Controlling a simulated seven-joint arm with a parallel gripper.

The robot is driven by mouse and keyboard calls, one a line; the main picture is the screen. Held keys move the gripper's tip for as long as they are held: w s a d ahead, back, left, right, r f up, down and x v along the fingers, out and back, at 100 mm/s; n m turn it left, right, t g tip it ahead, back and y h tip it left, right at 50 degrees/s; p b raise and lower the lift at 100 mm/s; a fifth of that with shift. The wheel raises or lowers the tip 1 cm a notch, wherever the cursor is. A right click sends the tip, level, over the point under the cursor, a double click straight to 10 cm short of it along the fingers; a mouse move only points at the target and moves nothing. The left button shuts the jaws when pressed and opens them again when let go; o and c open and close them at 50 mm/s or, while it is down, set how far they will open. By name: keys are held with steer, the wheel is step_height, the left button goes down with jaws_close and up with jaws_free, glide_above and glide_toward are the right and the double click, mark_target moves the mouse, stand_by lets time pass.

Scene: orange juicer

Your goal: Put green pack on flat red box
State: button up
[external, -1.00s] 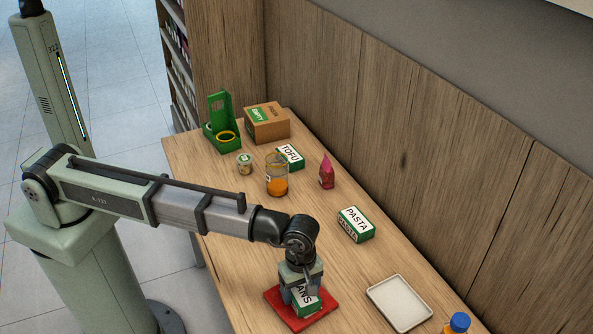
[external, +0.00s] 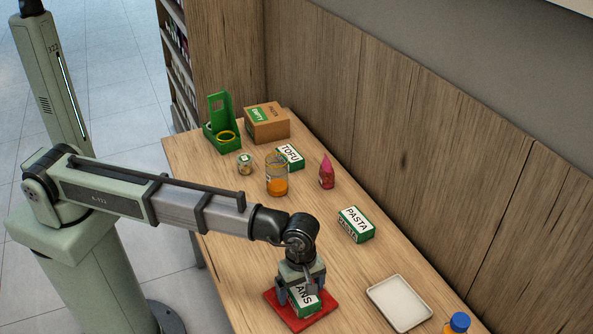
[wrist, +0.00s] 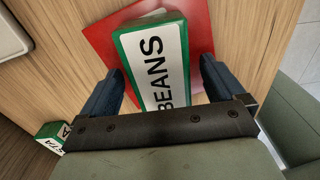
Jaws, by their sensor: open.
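A green pack with a white label reading BEANS (external: 304,299) rests on the flat red box (external: 276,297). In the wrist view the green pack (wrist: 154,66) lies over the red box (wrist: 200,28), tilted relative to its edges. My gripper (external: 301,288) is over the pack. In the wrist view its two fingers (wrist: 163,85) stand on either side of the pack, with a gap visible on each side. The jaws are open. The near end of the pack is hidden by my gripper.
A green PASTA pack (external: 355,224) and a white tray (external: 400,302) are to the right. A blue-capped bottle (external: 457,323) stands at the front edge.

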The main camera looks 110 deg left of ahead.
mark_target(301, 288)
step_height(301, 288, up, 12)
steer(key=shift+f, duration=0.2)
stand_by(0.4)
